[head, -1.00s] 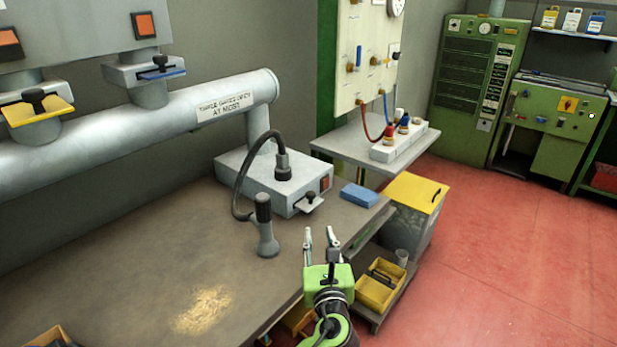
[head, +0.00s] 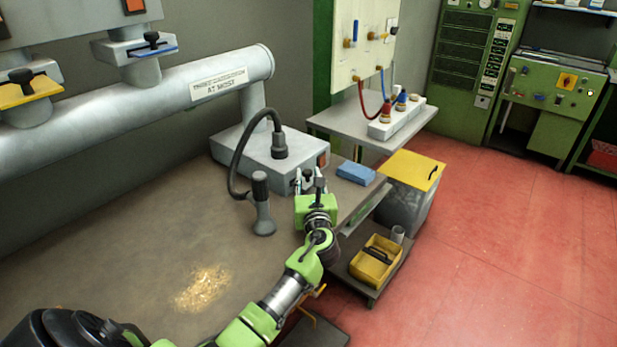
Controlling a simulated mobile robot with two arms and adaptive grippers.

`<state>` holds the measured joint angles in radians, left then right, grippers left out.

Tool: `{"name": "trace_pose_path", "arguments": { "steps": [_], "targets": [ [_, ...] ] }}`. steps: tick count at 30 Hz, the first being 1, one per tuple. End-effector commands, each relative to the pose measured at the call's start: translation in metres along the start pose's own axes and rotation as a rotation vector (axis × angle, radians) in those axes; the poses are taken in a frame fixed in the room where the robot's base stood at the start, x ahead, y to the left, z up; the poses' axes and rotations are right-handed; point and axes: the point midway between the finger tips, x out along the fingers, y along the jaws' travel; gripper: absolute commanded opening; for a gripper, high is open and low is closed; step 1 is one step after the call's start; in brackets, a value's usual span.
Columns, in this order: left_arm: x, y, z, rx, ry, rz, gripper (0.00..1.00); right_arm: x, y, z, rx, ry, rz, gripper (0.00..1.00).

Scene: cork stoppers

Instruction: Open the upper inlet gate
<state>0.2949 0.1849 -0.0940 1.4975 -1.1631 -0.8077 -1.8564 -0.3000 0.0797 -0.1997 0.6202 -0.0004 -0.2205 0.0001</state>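My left gripper (head: 309,180) is at the front face of the grey box (head: 262,158) on the bench, its two fingers apart. The small grey slide gate with a black knob on that face is mostly hidden behind the fingers; I cannot tell whether they touch it. On the grey duct (head: 215,82) are two more slide gates: a blue-edged gate (head: 152,49) with a black knob, and a yellow gate (head: 18,96) with a black knob. Which one is the upper inlet gate is not marked legibly. My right gripper is not in view.
A black hose with a nozzle (head: 262,205) stands left of my gripper. A blue block (head: 355,173) lies to its right on the bench (head: 150,235). Cork crumbs (head: 202,287) lie at the front. A yellow-lidded bin (head: 412,172) and yellow tray (head: 376,262) stand right.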

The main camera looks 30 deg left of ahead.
Motion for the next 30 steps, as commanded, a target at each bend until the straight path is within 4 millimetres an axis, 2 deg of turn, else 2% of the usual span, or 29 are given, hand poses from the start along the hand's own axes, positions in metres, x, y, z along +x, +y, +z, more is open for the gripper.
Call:
{"name": "trace_pose_path", "arguments": {
  "steps": [9,10,12,13,19,27,30],
  "targets": [
    [0.004,0.000,0.000,0.000,0.001,0.000,0.27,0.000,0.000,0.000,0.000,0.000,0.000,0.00],
    [0.004,0.000,0.000,0.000,0.001,0.000,0.24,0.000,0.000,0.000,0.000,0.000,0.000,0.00],
    [0.004,0.000,0.000,0.000,0.001,0.000,0.06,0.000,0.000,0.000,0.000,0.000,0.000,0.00],
    [0.004,0.000,0.000,0.000,0.001,0.000,0.00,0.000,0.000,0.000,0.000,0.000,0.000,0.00],
    [0.001,-0.003,-0.001,-0.001,0.002,-0.001,0.00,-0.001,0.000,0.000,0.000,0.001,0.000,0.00],
    [-0.028,-0.032,0.000,-0.002,0.004,-0.003,0.00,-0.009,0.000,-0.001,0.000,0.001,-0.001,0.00],
    [-0.031,-0.035,-0.001,-0.002,0.002,0.000,0.00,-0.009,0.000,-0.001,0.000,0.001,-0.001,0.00]
  ]
}}
